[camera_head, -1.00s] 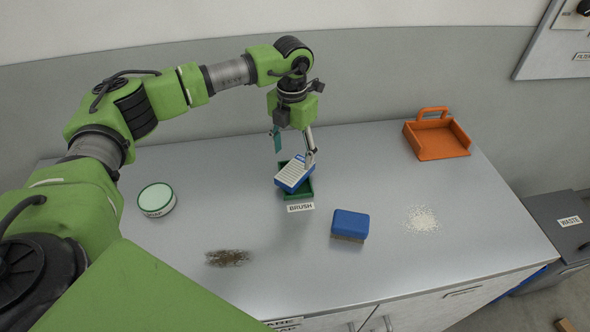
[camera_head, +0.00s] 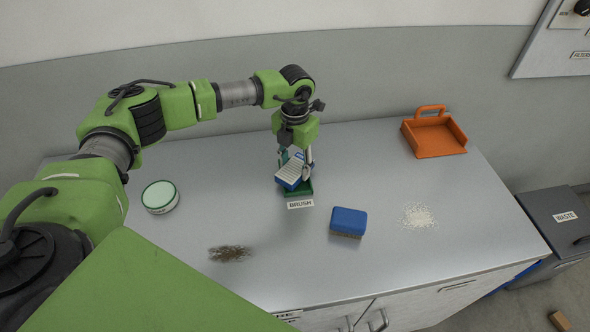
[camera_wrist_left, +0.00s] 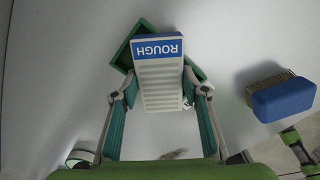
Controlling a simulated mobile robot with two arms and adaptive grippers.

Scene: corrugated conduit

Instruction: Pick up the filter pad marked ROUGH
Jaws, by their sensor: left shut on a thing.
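The filter pad (camera_head: 290,175) is a pale ribbed block with a blue end. In the left wrist view the word ROUGH shows upside down on the blue end of the pad (camera_wrist_left: 160,82). The pad lies tilted over a small green tray (camera_head: 303,190) with a BRUSH label in front. My left gripper (camera_head: 296,165) reaches down from above with one finger on each side of the pad, shut on it. In the left wrist view its fingers (camera_wrist_left: 159,92) flank the pad. I cannot tell whether the pad still touches the tray.
A blue brush (camera_head: 348,222) lies to the right of the tray. A round green-rimmed tin (camera_head: 160,196) stands at left. Brown debris (camera_head: 230,253) and white grains (camera_head: 418,216) lie on the counter (camera_head: 400,270). An orange dustpan (camera_head: 435,140) sits at back right.

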